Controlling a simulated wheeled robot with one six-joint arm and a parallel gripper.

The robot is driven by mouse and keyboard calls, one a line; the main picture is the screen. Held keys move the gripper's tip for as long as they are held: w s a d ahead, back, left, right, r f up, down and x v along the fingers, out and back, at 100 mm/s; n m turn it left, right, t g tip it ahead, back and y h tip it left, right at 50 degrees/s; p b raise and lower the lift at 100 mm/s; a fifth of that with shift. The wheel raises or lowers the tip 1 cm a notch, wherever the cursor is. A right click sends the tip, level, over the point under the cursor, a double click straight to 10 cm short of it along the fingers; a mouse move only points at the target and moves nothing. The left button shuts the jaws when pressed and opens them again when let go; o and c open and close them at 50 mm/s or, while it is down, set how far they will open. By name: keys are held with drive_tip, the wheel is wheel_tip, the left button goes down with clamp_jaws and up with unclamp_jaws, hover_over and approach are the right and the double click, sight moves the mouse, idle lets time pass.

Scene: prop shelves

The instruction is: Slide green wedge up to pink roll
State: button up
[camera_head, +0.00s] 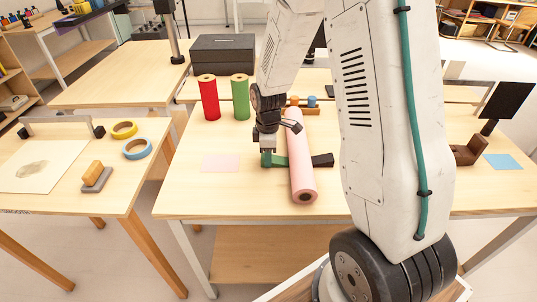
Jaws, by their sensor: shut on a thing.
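The green wedge (279,161) lies on the middle table, just left of the pink roll (302,180). Its right end reaches the roll's left side in this view; I cannot tell whether they touch. My gripper (267,151) points down and is shut on the wedge's left end, covering part of it. The pink roll lies lengthwise, its near end facing me.
A black wedge (322,160) lies right of the roll. A pink sheet (221,162) lies left of my gripper. Red (209,98) and green (240,98) rolls stand upright behind. A brown holder (469,151) is at right. The table's front left is clear.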

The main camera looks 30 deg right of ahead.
drive_tip(key=shift+s+d, duration=0.25)
drive_tip(key=shift+d, duration=0.25)
idle(0.6)
drive_tip(key=o, duration=1)
drive_tip(key=shift+c, duration=0.2)
wheel_tip(320, 180, up, 8)
drive_tip(key=shift+f, duration=0.1)
